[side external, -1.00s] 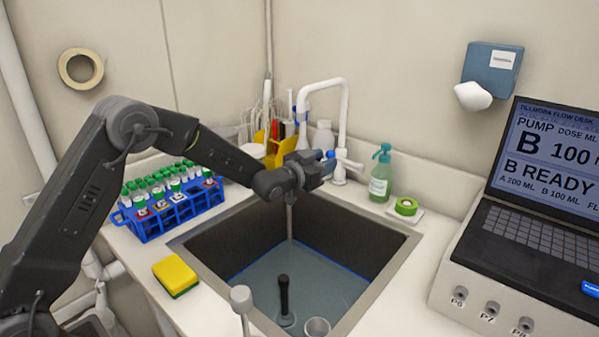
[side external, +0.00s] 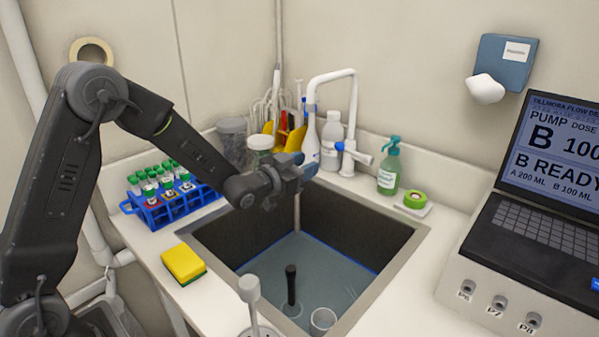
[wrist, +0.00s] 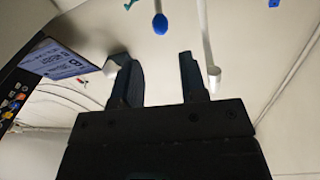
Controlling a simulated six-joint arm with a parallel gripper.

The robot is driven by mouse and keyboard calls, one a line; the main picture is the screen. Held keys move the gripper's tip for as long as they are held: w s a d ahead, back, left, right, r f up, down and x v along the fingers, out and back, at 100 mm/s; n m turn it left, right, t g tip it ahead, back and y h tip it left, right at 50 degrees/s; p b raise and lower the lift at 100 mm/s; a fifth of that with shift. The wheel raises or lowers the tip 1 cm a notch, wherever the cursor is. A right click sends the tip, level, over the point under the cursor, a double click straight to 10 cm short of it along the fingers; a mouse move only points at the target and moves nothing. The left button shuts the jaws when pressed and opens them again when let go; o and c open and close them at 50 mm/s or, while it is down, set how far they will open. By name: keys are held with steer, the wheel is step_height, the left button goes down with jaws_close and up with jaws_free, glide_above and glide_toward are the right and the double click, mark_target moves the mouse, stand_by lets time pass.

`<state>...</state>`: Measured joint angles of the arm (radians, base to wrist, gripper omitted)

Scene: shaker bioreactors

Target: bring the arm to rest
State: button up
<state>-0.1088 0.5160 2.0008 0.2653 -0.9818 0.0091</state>
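My gripper (side external: 300,170) is over the back of the sink (side external: 400,254), just left of the white tap (side external: 350,110). In the wrist view my gripper (wrist: 157,70) shows two dark fingers apart with nothing between them. The arm is bent, with its elbow high at the left. From the side view the gripper overlaps the tap area, and I cannot tell the exact gap to it.
A blue rack (side external: 155,217) of green-capped tubes and a yellow sponge (side external: 184,264) lie left of the sink. Bottles stand behind the gripper. A green soap bottle (side external: 389,170) and a laptop (side external: 550,170) are at the right. The sink holds a dark upright object (side external: 291,285).

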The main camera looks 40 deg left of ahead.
steer(key=s+r+n+g+y, duration=0.1)
steer(key=s+r+g+y, duration=0.15)
steer(key=s+r, duration=0.3)
steer(key=s+d+n+g, duration=0.2)
steer(key=s+g, duration=0.8)
steer(key=s, duration=1.9)
steer(key=shift+s+d, duration=0.25)
steer(key=shift+s, duration=0.15)
steer(key=shift+h, duration=0.25)
